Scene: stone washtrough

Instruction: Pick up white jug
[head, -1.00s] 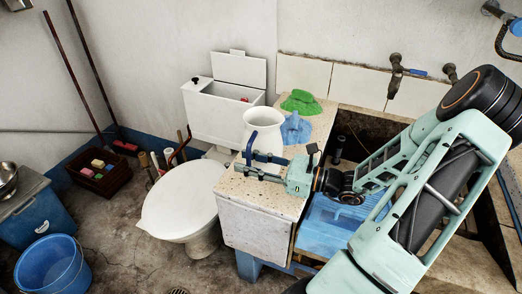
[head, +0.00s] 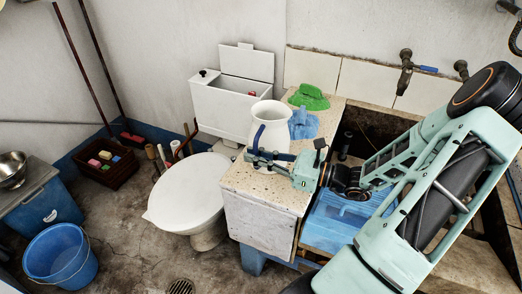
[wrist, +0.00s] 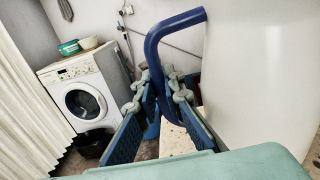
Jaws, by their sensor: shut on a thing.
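The white jug (head: 273,126) stands upright at the near left part of the speckled counter (head: 238,178). Its blue handle (head: 258,139) faces the front left. My gripper (head: 253,158) reaches in from the right, in front of the jug, and its fingers are shut on the handle. In the wrist view the blue handle (wrist: 154,52) rises between my two fingers (wrist: 158,92). The white jug body (wrist: 255,75) fills the right side there.
A blue cloth (head: 303,124) and a green cloth (head: 310,97) lie just behind the jug. The toilet (head: 185,190) stands left of the counter, its cistern (head: 225,108) behind. The stone trough with a blue crate (head: 330,222) is to the right. A tap (head: 405,72) sticks out above.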

